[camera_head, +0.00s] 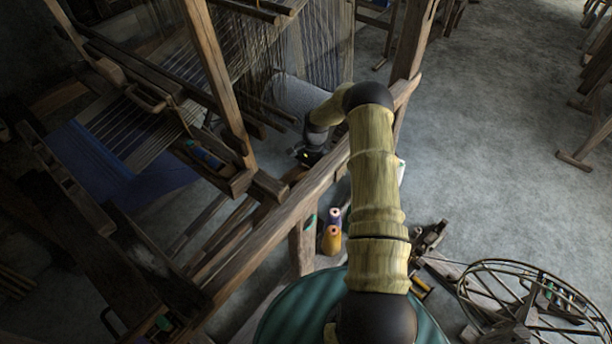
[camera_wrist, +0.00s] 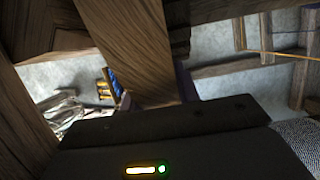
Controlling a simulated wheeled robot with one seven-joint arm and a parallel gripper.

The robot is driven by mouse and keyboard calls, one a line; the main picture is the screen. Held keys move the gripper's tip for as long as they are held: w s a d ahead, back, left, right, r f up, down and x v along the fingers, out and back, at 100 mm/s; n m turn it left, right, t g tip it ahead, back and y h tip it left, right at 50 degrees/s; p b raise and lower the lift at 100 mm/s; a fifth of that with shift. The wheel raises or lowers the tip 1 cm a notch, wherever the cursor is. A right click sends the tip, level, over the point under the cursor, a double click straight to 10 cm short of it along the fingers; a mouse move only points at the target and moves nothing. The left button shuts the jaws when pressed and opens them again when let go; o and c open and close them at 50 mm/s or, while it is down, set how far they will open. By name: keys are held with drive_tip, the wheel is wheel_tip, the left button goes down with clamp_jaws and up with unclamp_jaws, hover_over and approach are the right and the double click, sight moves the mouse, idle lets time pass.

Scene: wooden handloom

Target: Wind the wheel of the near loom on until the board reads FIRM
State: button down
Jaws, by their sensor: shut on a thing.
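The near loom (camera_head: 260,228) is a dark wooden frame across the left and middle of the head view, with blue cloth (camera_head: 120,165) and stretched warp threads (camera_head: 310,50). My gripper (camera_head: 308,157) reaches over the loom's side rail, down beside a grey roll of cloth (camera_head: 295,98). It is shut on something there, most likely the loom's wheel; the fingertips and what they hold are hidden. In the wrist view the dark gripper housing (camera_wrist: 165,140), with a lit bar and green light, fills the bottom. I make out neither the wheel nor the board's reading.
Thread cones (camera_head: 331,238) stand by the side rail below my arm. A large spoked winding wheel (camera_head: 530,300) stands on the floor at lower right. An upright post (camera_head: 412,40) rises behind my arm. Open grey floor (camera_head: 500,150) lies to the right.

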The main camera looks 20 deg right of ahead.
drive_tip(key=c, duration=1)
unclamp_jaws()
drive_tip(key=shift+w, duration=0.1)
drive_tip(key=shift+a, duration=0.15)
drive_tip(key=b+v, duration=0.2)
drive_tip(key=v, duration=1.5)
drive_tip(key=shift+r, duration=0.15)
